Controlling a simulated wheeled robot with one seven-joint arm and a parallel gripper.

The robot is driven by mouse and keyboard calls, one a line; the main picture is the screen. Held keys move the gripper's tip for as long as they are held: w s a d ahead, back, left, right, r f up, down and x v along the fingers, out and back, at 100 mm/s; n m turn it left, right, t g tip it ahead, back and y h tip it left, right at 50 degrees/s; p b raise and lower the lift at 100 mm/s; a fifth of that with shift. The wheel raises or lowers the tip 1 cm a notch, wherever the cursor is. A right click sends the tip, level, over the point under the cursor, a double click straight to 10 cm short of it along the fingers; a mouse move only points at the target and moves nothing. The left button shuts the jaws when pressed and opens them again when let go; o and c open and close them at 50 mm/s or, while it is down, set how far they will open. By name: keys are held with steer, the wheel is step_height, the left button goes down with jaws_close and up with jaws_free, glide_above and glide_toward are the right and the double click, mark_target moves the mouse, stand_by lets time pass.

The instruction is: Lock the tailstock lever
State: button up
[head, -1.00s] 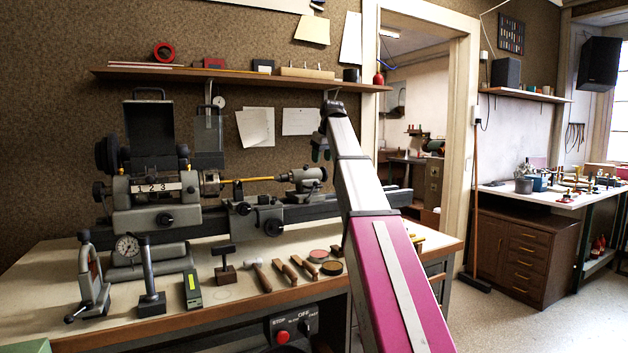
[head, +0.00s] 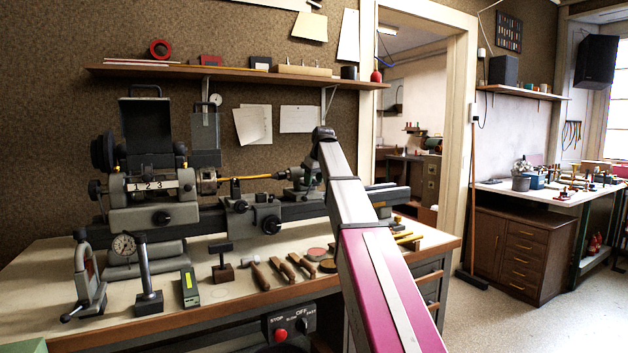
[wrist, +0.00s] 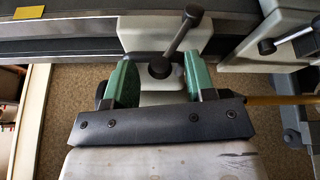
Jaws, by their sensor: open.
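The tailstock (head: 298,194) is a grey casting on the lathe bed, at the right end of the brass-coloured rod, partly covered by my arm in the head view. In the wrist view its lever (wrist: 178,40) is a grey rod with a black knob, slanting up to the right from a round dark hub. My gripper (wrist: 160,62) is open, with one green finger on each side of the hub and the lever's lower end. The gap between fingers and lever looks empty; I cannot tell whether either finger touches it. In the head view the gripper is small and dark against the tailstock.
The lathe bed (head: 330,206) runs along the bench. The headstock (head: 150,200) is at left, the carriage (head: 253,211) left of the tailstock. Hand tools and a dial gauge (head: 124,246) stand in front. A shelf (head: 230,76) hangs above.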

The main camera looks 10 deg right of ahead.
jaws_close()
steer(key=shift+a, duration=0.1)
steer(key=s+a+n+t+h, duration=0.2)
steer(key=s+a+t+h, duration=0.1)
steer(key=a+h, duration=0.5)
steer(key=shift+a+f+t+h, duration=0.2)
steer(key=shift+f+t+h, duration=0.15)
steer(key=shift+h, duration=0.35)
steer(key=shift+f, duration=0.15)
stand_by(0.5)
